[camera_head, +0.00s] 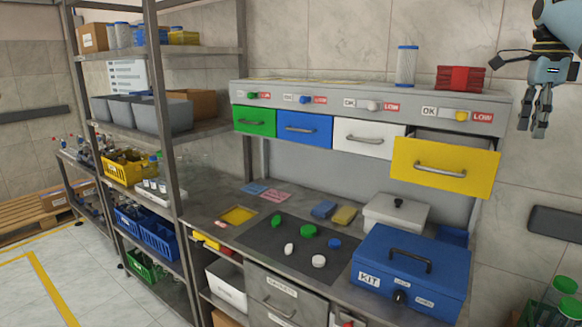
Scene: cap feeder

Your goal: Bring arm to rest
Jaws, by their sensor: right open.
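My right gripper (532,130) hangs at the upper right with its fingers pointing down. It is open, and nothing shows between its fingertips. In the picture it stands to the right of the cap feeder (375,105), against the tiled wall. My right arm (558,22) comes in from the top right corner. My left gripper is not in view.
The yellow drawer (443,168) is pulled out; the green (254,121), blue (304,129) and white (362,138) drawers look shut. Several caps lie on a dark mat (270,240). A blue kit box (412,270) stands at the bench's right. Shelves (166,100) stand left.

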